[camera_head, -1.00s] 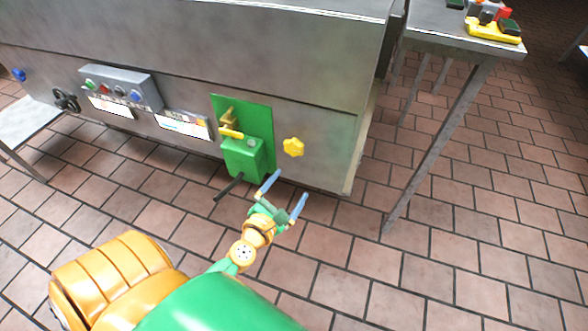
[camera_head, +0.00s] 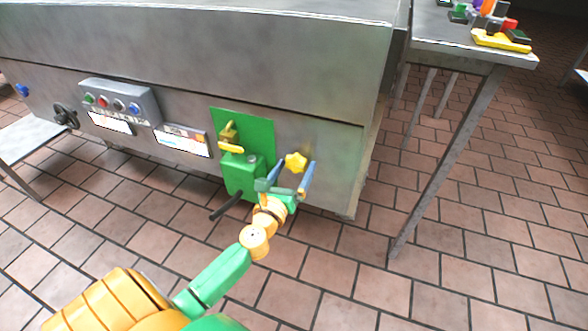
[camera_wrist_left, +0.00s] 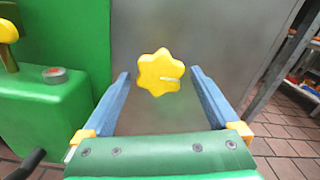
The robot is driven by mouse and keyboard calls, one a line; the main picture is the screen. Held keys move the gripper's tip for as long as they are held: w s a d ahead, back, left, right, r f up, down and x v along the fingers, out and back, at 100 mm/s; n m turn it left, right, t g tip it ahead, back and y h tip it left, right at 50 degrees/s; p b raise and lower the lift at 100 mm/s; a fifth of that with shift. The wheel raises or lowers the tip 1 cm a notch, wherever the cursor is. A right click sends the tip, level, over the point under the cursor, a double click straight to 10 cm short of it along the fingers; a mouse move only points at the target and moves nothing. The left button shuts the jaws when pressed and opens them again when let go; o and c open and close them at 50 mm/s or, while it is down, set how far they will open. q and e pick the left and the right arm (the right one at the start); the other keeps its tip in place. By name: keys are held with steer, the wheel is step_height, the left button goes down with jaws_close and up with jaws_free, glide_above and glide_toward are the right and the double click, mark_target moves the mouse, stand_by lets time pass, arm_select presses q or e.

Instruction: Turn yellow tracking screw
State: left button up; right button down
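The yellow tracking screw (camera_head: 296,162) is a star-shaped knob on the grey metal side of the machine, right of a green panel. It also shows in the left wrist view (camera_wrist_left: 160,72), upper middle, with a pale mark on its face. My left gripper (camera_head: 293,172) is open in front of the screw. In the left wrist view its two blue fingers (camera_wrist_left: 160,76) stand apart, one on each side of the screw, with gaps to it. I cannot tell how far the fingertips reach along its depth. My right gripper is not in view.
A green box (camera_head: 243,176) with a dark lever (camera_head: 226,207) sits left of the screw. A control box (camera_head: 120,100) with coloured buttons is farther left. A metal table (camera_head: 460,45) stands at right. The tiled floor below is clear.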

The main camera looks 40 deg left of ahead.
arm_select(q)
steer(key=c, duration=1.1)
steer(key=shift+c, duration=0.2)
steer(key=shift+m, duration=0.3)
